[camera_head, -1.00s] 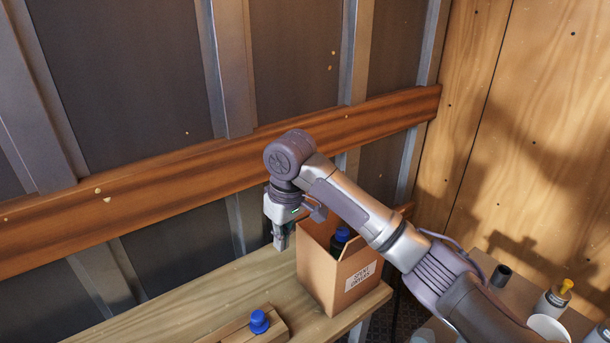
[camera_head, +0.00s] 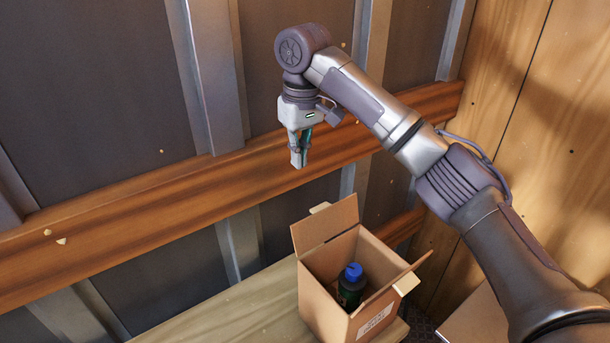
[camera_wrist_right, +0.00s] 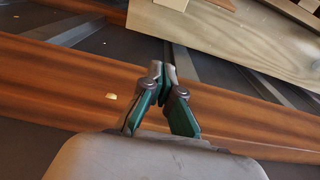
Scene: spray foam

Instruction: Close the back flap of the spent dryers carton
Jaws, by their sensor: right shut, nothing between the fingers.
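The spent dryers carton (camera_head: 328,305) stands on the bench with its top open and a label on its front face. The back flap (camera_head: 325,222) stands up from the rear edge, opposite the label. The front flap (camera_head: 405,278) stands up and leans outward. A dark bottle with a blue cap (camera_head: 352,285) is inside the carton. My right gripper (camera_head: 297,162) is shut and empty, pointing down, above and behind the back flap and apart from it. Its closed fingers also show in the right wrist view (camera_wrist_right: 168,72). My left gripper is out of view.
The wooden bench (camera_head: 235,310) is clear left of the carton. A brown wall rail (camera_head: 150,205) runs behind, close to my right gripper. A plywood wall (camera_head: 535,130) stands at the right. My right arm passes above and to the right of the carton.

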